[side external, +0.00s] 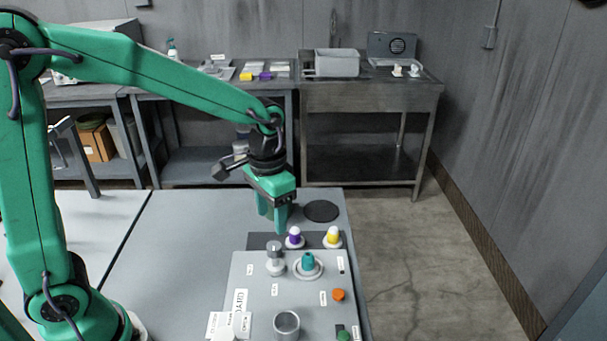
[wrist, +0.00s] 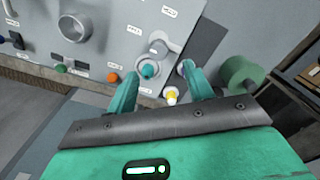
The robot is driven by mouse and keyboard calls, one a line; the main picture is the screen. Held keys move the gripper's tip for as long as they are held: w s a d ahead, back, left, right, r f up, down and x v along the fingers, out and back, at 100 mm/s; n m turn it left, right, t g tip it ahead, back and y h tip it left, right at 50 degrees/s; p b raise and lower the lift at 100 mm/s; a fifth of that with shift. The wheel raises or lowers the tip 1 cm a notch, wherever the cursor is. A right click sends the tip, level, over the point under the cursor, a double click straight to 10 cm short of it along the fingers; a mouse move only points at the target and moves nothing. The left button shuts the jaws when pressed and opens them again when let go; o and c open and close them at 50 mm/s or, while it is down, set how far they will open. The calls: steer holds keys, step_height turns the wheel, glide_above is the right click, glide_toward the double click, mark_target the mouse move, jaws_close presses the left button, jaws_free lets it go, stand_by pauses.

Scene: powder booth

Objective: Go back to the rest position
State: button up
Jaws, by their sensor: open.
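My gripper (side external: 273,218) hangs fingers-down above the grey table, just behind the far edge of the control panel (side external: 240,285). Its two teal fingers are apart, and in the wrist view (wrist: 158,72) nothing is held between them. A purple-topped white piece (side external: 294,238) and a yellow-topped white piece (side external: 333,237) stand on a dark strip to the right of and below the fingers. In the wrist view the yellow-topped piece (wrist: 171,96) shows between the fingers, while a finger partly hides the purple one. No marker of a rest position shows.
The panel carries a teal knob (side external: 308,262), a grey upright knob (side external: 275,260), an orange button (side external: 339,295), a green button (side external: 343,336) and a metal cylinder (side external: 287,325). A dark disc (side external: 321,211) lies on the table. Benches (side external: 370,95) stand behind.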

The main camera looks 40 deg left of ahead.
steer(key=shift+s+a+r, duration=0.2)
steer(key=shift+s+r, duration=0.05)
steer(key=shift+r, duration=0.2)
steer(key=s+a+r+n+t, duration=0.1)
steer(key=s+a+r+t, duration=0.1)
steer(key=s, duration=0.5)
steer(key=s+a+r+n+t, duration=0.1)
steer(key=s+a+r+t, duration=0.2)
steer(key=s+r, duration=0.3)
steer(key=shift+s+a+t, duration=0.3)
steer(key=shift+s+a, duration=0.1)
steer(key=shift+a, duration=0.25)
